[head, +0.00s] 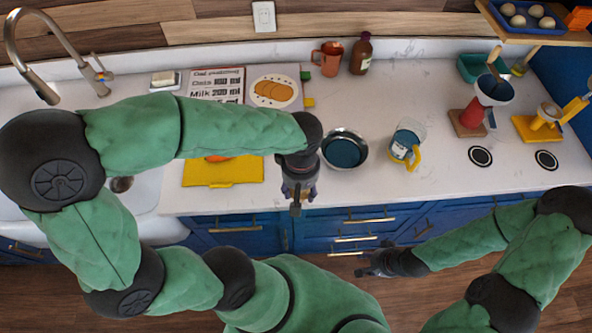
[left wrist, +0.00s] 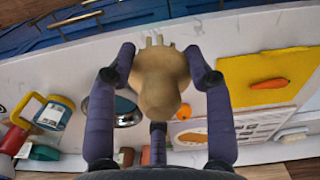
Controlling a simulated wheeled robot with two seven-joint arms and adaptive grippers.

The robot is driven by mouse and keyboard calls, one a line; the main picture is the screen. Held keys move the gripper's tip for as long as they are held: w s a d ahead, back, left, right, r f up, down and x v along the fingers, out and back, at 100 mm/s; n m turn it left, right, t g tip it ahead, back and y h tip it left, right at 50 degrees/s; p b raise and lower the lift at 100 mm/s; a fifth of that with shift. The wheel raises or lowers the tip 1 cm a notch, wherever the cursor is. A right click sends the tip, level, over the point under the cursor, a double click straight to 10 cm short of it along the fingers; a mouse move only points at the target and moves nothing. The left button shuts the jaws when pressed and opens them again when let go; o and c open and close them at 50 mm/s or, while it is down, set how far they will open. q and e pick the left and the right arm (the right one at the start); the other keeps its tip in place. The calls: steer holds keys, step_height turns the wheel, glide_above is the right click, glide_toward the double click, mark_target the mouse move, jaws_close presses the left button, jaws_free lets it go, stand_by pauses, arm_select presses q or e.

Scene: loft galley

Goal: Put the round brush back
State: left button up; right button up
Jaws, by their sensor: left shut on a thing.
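The round brush (left wrist: 160,80) is tan, with a rounded knob and pale bristles at its far end. It fills the middle of the left wrist view. My left gripper (left wrist: 160,62) has its purple-grey fingers closed around it. In the head view my left gripper (head: 298,190) hangs at the counter's front edge, and the brush is mostly hidden by the hand. My right gripper (head: 376,263) is low in front of the blue drawers, away from the counter; its jaws are too small and dark to read.
A steel bowl (head: 344,148), a jar with a yellow handle (head: 405,147) and a yellow mat (head: 224,171) are near the left hand. A red stand (head: 472,113), yellow stand (head: 541,126) and teal bin (head: 469,69) stand at right. Bare counter lies behind the jar.

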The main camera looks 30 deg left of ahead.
arm_select(q)
steer(key=w+a+f, duration=0.2)
steer(key=w, duration=0.1)
steer(key=w+a+f+b, duration=0.1)
steer(key=w+a+f, duration=0.2)
steer(key=w+a+f+b, duration=0.1)
steer(key=w+a+f, duration=0.1)
steer(key=w+f, duration=0.1)
steer(key=shift+w+a+f, duration=0.2)
steer(key=shift+w+a, duration=0.1)
steer(key=shift+a, duration=0.1)
steer(key=shift+w+a+f, duration=0.3)
steer(key=shift+w+f, duration=0.05)
steer(key=shift+f, duration=0.2)
steer(key=shift+w+a+f+b, duration=0.1)
steer(key=shift+f+b, duration=0.25)
steer(key=shift+f, duration=1.3)
steer(key=shift+f, duration=0.1)
steer(key=shift+f, duration=0.15)
steer(key=o, duration=1.1)
